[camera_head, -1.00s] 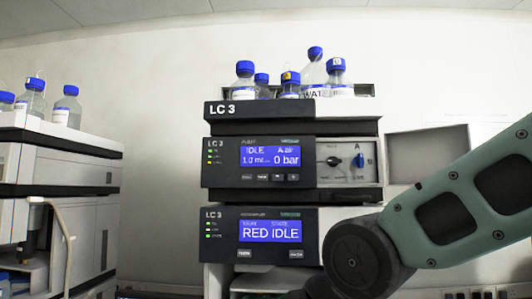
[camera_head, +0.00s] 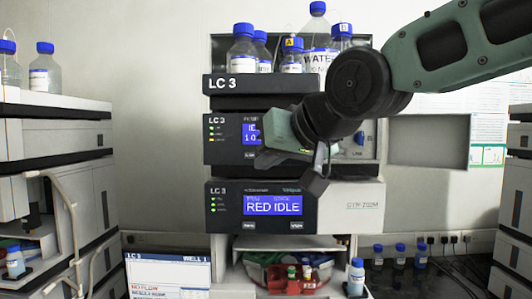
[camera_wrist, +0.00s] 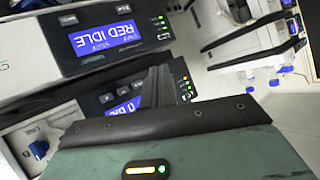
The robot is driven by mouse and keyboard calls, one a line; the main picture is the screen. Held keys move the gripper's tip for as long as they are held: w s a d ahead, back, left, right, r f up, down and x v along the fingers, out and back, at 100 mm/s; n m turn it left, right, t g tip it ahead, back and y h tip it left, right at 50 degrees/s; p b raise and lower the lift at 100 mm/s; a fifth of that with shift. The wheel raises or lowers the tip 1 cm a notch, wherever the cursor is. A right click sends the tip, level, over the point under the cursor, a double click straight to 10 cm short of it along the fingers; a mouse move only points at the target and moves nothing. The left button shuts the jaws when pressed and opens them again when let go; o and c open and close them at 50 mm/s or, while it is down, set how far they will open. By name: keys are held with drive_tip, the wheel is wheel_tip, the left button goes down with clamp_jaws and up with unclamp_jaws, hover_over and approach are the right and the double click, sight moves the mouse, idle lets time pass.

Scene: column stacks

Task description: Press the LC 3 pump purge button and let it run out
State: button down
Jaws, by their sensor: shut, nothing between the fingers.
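The LC 3 pump (camera_head: 220,150) is the dark-fronted module under the LC 3 top tray. Its blue display (camera_head: 250,134) is mostly covered by my arm, and most of its button row is hidden in the head view. In the upside-down wrist view the pump display (camera_wrist: 122,108) shows partly, with small buttons (camera_wrist: 107,98) along its edge. My gripper (camera_wrist: 158,82) is shut and empty, its dark fingers in front of the pump panel. I cannot tell whether they touch it. Which button is the purge button is not legible.
The autosampler (camera_head: 225,208) below reads RED IDLE. Bottles, including a WATER bottle (camera_head: 318,50), stand on the top tray (camera_head: 230,87). A screen marked WELL 1 (camera_head: 168,275) is at lower left.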

drive_tip(key=w+b, duration=0.1)
drive_tip(key=w, duration=0.7)
drive_tip(key=shift+w+d+b, duration=0.15)
drive_tip(key=shift+w+b, duration=0.15)
drive_tip(key=shift+w, duration=0.1)
idle(2.0)
drive_tip(key=shift+w, duration=0.4)
drive_tip(key=shift+w, duration=0.4)
idle(0.5)
drive_tip(key=shift+s, duration=0.1)
drive_tip(key=shift+s+b, duration=0.35)
drive_tip(key=shift+s, duration=0.4)
